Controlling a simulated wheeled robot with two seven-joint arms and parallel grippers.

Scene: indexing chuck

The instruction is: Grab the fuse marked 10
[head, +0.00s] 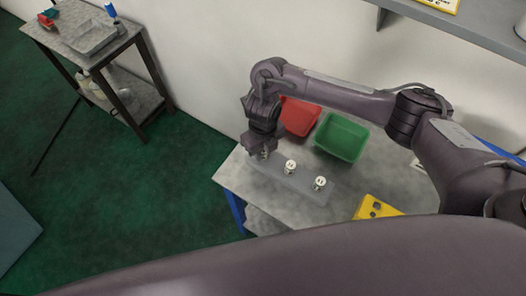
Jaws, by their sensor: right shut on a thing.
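My right gripper (258,148) is at the left end of a grey strip (300,191) on the table, pointing down. It is shut on a small white fuse (264,155), which is mostly hidden by the fingers. Two more white fuses stand upright on the strip to the right: a middle fuse (290,167) and a right fuse (319,183). They carry dark marks on top, too small to read, and the held fuse's mark is hidden. I cannot tell which is marked 10. My left gripper is not in view.
Behind the strip stand a red bin (300,118) and a green bin (342,137). A yellow block with dark holes (376,209) lies at the right front. The grey table (236,176) ends just left of the gripper. A shelf (470,28) hangs at upper right.

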